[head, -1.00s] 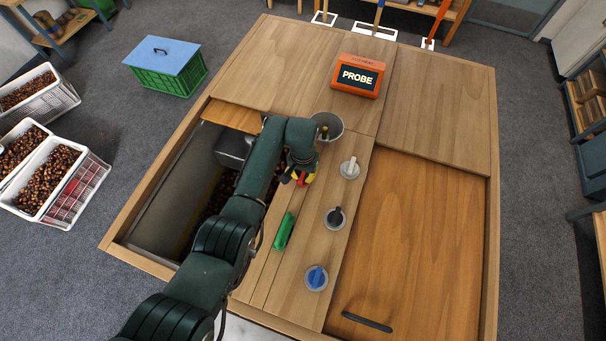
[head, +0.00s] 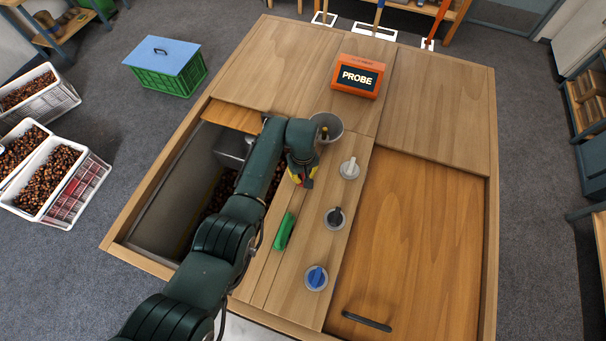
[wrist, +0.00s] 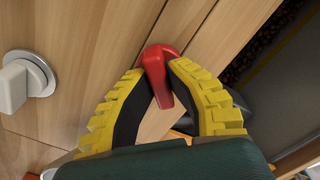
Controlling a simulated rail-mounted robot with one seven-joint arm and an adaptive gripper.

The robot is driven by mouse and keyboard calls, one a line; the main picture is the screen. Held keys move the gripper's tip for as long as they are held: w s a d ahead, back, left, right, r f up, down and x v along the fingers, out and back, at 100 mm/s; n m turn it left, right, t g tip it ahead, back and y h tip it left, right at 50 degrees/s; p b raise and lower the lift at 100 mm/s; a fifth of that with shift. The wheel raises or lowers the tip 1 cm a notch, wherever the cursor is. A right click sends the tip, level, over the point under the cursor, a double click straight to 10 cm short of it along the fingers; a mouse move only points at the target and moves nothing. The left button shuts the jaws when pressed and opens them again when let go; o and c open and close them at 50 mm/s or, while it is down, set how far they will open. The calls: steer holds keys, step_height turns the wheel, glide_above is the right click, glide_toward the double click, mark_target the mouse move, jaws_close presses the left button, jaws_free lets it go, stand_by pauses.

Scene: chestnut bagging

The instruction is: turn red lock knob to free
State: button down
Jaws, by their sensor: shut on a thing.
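The red lock knob (wrist: 158,72) shows in the wrist view on the wooden strip, between my gripper's yellow, black-padded fingers. My gripper (wrist: 156,88) is shut on it, with the fingertips against its sides. In the head view my gripper (head: 304,180) is over the strip beside the open bin, and only a small bit of red shows there. The knob's base and any free or locked mark are hidden.
White (head: 349,169), black (head: 335,217) and blue (head: 316,277) knobs stand in a row on the strip. A green handle (head: 284,231) lies left of them. An open bin of chestnuts lies left.

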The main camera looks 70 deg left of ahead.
mark_target(303, 175)
steer(key=n, duration=0.4)
steer(key=shift+f+n, duration=0.15)
steer(key=shift+n, duration=0.15)
steer(key=n, duration=0.4)
steer(key=shift+n, duration=0.3)
steer(key=c, duration=1.1)
jaws_free()
steer(key=shift+o, duration=0.3)
step_height(303, 175, up, 12)
